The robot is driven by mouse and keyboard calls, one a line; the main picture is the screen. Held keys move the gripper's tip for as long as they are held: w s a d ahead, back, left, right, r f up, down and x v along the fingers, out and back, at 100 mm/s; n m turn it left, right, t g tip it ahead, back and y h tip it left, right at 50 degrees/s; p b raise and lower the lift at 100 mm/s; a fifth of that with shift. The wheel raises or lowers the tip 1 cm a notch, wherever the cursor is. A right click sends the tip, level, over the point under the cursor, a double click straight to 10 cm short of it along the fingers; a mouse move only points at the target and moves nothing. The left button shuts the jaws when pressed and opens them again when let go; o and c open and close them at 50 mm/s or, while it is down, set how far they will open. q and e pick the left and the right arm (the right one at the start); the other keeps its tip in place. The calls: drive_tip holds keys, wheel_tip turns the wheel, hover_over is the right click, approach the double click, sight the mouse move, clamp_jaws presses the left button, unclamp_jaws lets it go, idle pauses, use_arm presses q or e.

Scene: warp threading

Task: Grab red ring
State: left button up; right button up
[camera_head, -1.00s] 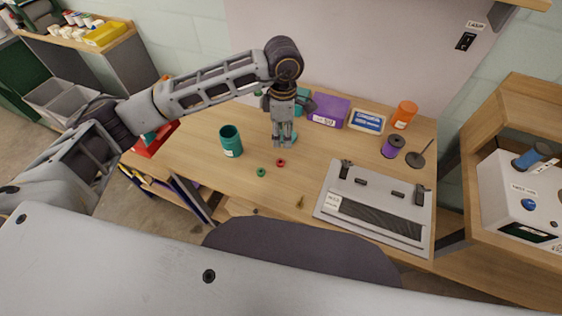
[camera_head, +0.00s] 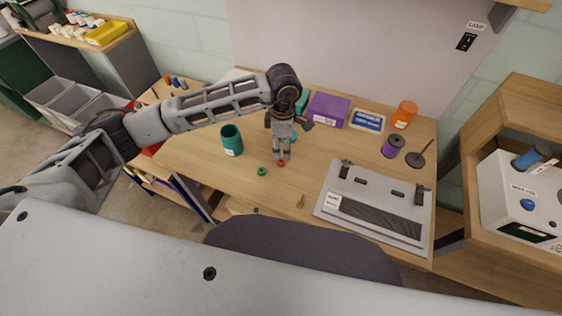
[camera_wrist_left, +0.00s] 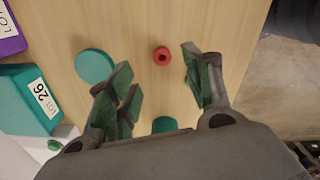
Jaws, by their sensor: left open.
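The small red ring (camera_head: 281,163) lies on the wooden table, directly below the fingertips of my left gripper (camera_head: 281,156). In the left wrist view the red ring (camera_wrist_left: 162,56) lies between the lines of the two open fingers (camera_wrist_left: 157,74), with bare wood around it. The fingers are apart and hold nothing. I cannot tell how high the fingertips are above the ring. A green ring (camera_head: 262,171) lies to the left and nearer me. My right gripper is out of view.
A teal cup (camera_head: 231,141) stands left of the gripper. A teal disc (camera_wrist_left: 95,66) lies beside the fingers. A purple box (camera_head: 328,110) stands behind. A grey frame device (camera_head: 327,212) lies to the right, with a small brass piece (camera_head: 301,201) before it.

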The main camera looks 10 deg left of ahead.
sight(281, 162)
use_arm(q)
drive_tip(key=shift+f, duration=1.2)
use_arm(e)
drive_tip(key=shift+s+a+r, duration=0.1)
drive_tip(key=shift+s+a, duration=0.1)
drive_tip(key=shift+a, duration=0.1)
use_arm(q)
drive_tip(key=shift+s+a+f+p, duration=0.15)
drive_tip(key=shift+f+p, duration=0.15)
drive_tip(key=shift+f, duration=0.6)
drive_tip(key=shift+a+f, duration=0.1)
drive_tip(key=shift+f, duration=1.6)
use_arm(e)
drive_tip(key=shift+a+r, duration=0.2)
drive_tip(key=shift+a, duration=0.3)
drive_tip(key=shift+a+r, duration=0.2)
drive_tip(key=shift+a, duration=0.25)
